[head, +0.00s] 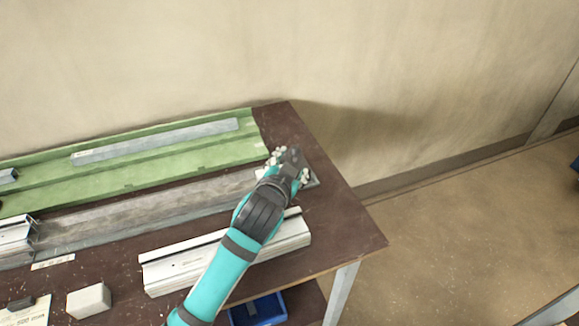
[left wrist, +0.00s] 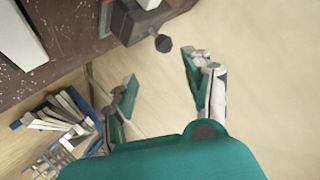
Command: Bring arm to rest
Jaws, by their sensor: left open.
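My left arm reaches in from the bottom of the head view, and its left gripper (head: 287,163) is over the right end of the bench, by the end of the long grey rail fixture (head: 150,208). In the left wrist view the left gripper (left wrist: 163,78) has its two fingers well apart, with nothing between them but pale background. A grey block with a dark knob (left wrist: 163,43) shows beyond the fingertips, apart from them in the picture. My arm hides part of the fixture's right end in the head view. My right gripper is in neither view.
The dark brown bench (head: 345,225) carries a green tray (head: 215,152) with a grey bar (head: 155,140), a white profile (head: 290,235) beside my forearm and a white block (head: 88,300). A blue bin (head: 258,312) is below. Open floor (head: 450,240) lies to the right.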

